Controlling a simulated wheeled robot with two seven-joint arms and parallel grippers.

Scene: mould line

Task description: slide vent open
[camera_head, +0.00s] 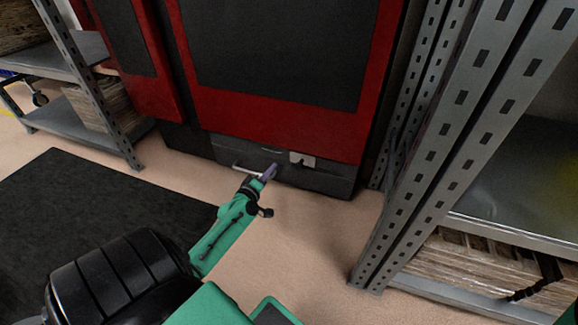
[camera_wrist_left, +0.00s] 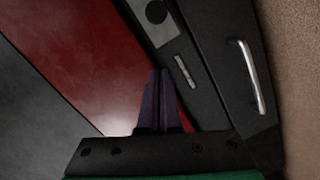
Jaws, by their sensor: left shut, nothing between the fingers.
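A dark lower panel (camera_head: 325,177) runs along the foot of the red machine. It carries a silver bar handle (camera_head: 247,169), a thin pale strip (camera_head: 272,150) and a light grey plate (camera_head: 302,159). I cannot tell for certain which part is the vent. My left gripper (camera_head: 268,173) is shut and empty, its purple fingers in front of the panel between handle and plate. In the left wrist view the shut fingers (camera_wrist_left: 158,76) point toward the panel, with the small pale strip (camera_wrist_left: 186,71) just right of the tips and the handle (camera_wrist_left: 252,76) further right. Contact is unclear.
The red machine (camera_head: 270,127) stands behind the panel. A metal shelf rack (camera_head: 440,150) stands close on the right, and another rack (camera_head: 95,95) stands at the left. A black mat (camera_head: 90,200) lies on the left floor. The floor before the panel's right part is clear.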

